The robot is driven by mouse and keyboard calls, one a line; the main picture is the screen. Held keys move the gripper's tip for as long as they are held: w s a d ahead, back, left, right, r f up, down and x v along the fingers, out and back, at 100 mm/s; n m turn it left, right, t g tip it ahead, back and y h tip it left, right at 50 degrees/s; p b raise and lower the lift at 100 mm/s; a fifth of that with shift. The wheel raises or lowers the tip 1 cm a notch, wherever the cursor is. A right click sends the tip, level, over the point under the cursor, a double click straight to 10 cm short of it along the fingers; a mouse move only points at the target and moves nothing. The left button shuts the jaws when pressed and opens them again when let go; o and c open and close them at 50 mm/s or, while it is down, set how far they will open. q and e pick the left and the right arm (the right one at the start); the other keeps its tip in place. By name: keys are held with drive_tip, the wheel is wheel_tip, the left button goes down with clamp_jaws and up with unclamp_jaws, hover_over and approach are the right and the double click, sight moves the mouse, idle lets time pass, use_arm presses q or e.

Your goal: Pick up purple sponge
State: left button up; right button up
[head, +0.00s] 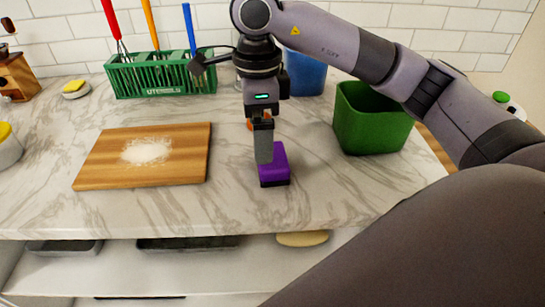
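The purple sponge (276,168) has a dark underside and sits on the marble counter (330,205) near its front edge, right of the cutting board. My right gripper (264,155), on the arm from the right, points straight down at the sponge. Its finger overlaps the sponge's left part in the picture. Only one finger shows clearly, so I cannot tell whether it is open or shut on the sponge. My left gripper is not in view.
A wooden cutting board (100,165) with white powder lies left. A green bin (373,125) stands right, a blue container (306,75) behind. A green utensil rack (160,77) and a yellow sponge (75,87) are at the back. Shelves with trays lie below the counter.

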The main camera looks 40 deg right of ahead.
drive_tip(key=f, duration=0.4)
drive_tip(key=d+f+p, duration=0.1)
drive_tip(key=shift+s+f, duration=0.3)
drive_tip(key=shift+f, duration=0.7)
drive_tip(key=c, duration=0.7)
